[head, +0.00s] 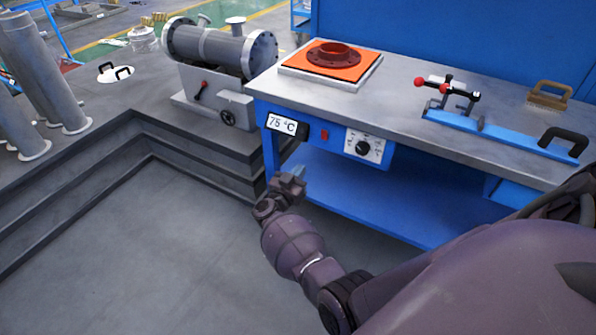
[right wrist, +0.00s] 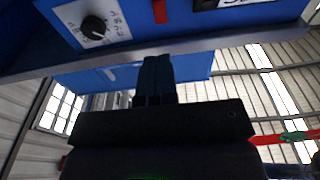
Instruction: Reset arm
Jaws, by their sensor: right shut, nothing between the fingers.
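My right gripper (head: 291,183) is in front of the blue workbench, below the bench top and near the temperature display. Its arm comes in from the lower right. In the right wrist view its fingers (right wrist: 154,80) are together and empty. A dark red flanged ring (head: 334,54) sits on an orange pad on a square plate on the bench. The flanged shell (head: 222,48) rests on a grey stand to the left of the bench. My left gripper is not in view.
The workbench (head: 420,95) has a display, a red switch and a control knob (head: 363,147), which also shows in the right wrist view (right wrist: 94,27). A blue clamp rail (head: 500,132) lies at right. Grey steps edge the left; the floor (head: 140,240) is clear.

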